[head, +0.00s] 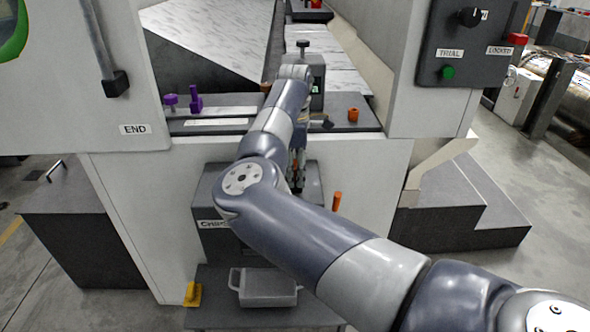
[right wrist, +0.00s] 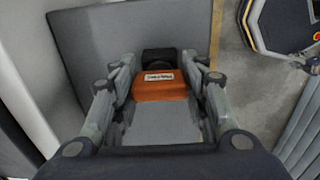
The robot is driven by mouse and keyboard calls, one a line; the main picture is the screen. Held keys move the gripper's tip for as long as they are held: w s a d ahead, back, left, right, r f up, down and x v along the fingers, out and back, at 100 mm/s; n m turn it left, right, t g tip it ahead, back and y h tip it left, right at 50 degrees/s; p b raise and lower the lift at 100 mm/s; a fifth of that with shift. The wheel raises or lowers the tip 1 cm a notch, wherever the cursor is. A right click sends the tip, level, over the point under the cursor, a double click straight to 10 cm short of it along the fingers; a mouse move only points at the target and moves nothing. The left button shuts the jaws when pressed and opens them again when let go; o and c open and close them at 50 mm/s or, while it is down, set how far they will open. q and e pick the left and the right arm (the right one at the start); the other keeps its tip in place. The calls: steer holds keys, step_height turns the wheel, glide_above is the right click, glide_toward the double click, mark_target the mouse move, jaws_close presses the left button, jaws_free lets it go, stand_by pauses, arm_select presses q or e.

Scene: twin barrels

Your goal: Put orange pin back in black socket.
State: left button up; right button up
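My right gripper (head: 298,172) points down in front of the white machine, partly hidden by my right arm in the head view. I cannot tell whether this dark part is the black socket. In the head view an upright orange pin (head: 336,201) shows right of the gripper, beside the grey bin. My left gripper is out of view.
The grey bin (head: 212,224) stands below the ledge. A grey tray (head: 268,288) and a yellow piece (head: 193,294) are lower down. Purple parts (head: 196,100) and a small orange part (head: 353,115) sit on the ledge. Dark steps (head: 455,230) stand at right.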

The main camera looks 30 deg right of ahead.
mark_target(295, 164)
steer(key=o, duration=0.4)
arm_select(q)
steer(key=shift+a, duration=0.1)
arm_select(e)
steer(key=shift+r, duration=0.2)
step_height(295, 164, up, 7)
steer(key=shift+r, duration=0.3)
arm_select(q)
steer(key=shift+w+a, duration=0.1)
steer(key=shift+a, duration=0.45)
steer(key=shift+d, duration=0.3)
